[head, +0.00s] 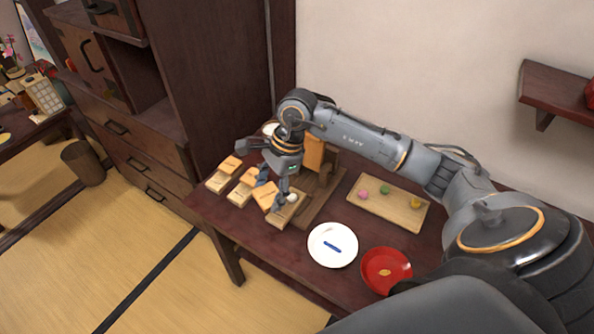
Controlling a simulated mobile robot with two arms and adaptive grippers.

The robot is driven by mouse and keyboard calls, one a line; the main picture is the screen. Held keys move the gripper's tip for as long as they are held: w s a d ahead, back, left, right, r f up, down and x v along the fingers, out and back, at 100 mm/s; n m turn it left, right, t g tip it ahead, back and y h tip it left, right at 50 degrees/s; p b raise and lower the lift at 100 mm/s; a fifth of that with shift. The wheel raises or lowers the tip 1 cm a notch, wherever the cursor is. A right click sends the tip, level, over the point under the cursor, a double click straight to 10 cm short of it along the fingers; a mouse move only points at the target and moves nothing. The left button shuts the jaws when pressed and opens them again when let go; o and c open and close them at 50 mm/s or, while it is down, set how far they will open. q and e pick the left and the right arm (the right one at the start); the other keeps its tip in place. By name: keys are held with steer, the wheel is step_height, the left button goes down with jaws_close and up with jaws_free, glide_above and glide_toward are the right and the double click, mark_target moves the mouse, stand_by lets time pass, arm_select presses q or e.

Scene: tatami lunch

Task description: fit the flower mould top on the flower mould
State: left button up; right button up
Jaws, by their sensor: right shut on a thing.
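My right gripper (270,192) is shut on a small light wooden block, which I take to be the flower mould top (265,197). The top is tilted and held at the left end of a pale wooden base, which I take to be the flower mould (288,212). A whitish round lump (292,197) shows at the base's far end, partly behind the finger. I cannot tell whether top and base touch. The carved shapes are too small to make out. My left gripper is not in view.
Two similar wooden moulds (217,182) (240,196) with blocks on them stand to the left. A wooden tray (385,211) with coloured sweets, a white plate (322,258) with a blue tool and a red plate (374,284) are to the right. A wooden stand (327,206) is close behind.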

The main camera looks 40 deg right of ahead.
steer(key=w+d+f+m+t+h, duration=0.15)
steer(key=w+d+f+m, duration=0.3)
steer(key=m, duration=0.45)
steer(key=m+t+h, duration=0.1)
steer(key=m, duration=0.3)
glide_above(290, 197)
steer(key=shift+s+d+f, duration=0.25)
steer(key=shift+s+f, duration=0.2)
steer(key=shift+f, duration=0.2)
steer(key=shift+f+b, duration=0.6)
steer(key=shift+f, duration=0.35)
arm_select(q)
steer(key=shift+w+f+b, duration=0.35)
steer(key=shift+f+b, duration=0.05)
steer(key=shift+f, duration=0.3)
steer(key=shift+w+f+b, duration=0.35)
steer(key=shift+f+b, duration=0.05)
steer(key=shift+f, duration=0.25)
arm_select(e)
steer(key=shift+f, duration=1.25)
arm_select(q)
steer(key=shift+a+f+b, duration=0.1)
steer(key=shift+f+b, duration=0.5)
arm_select(e)
steer(key=shift+f, duration=0.7)
steer(key=o, duration=1.1)
